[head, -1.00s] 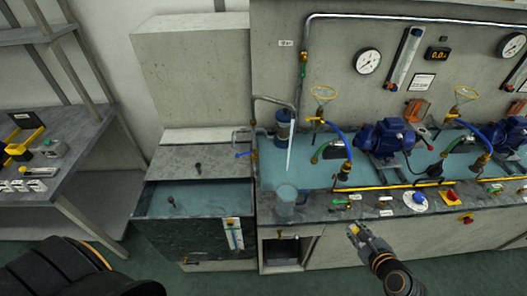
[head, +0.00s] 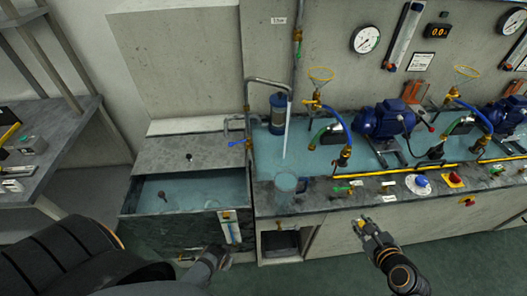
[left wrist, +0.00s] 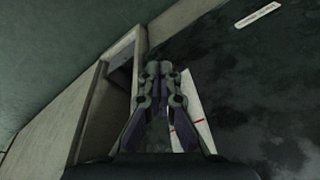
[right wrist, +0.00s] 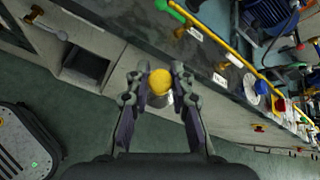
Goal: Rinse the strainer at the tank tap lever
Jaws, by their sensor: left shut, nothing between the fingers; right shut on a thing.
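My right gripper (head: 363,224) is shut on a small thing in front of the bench. The right wrist view shows its round yellow end (right wrist: 159,80) between the fingertips; it may be the strainer, but its body is mostly hidden. The blue tap lever (head: 238,144) is on a grey tap at the back right of the tank (head: 150,228), above the tank's water. My left gripper (head: 222,254) is low before the tank's front, near its white gauge strip. In the left wrist view its fingers (left wrist: 158,68) are together and empty.
A pale stream (head: 286,130) comes down from a bent pipe above a clear jug (head: 286,187) on the bench edge. Blue pumps (head: 384,117), hoses and valves crowd the right. A grey side table (head: 70,150) is at left. Floor before the bench is clear.

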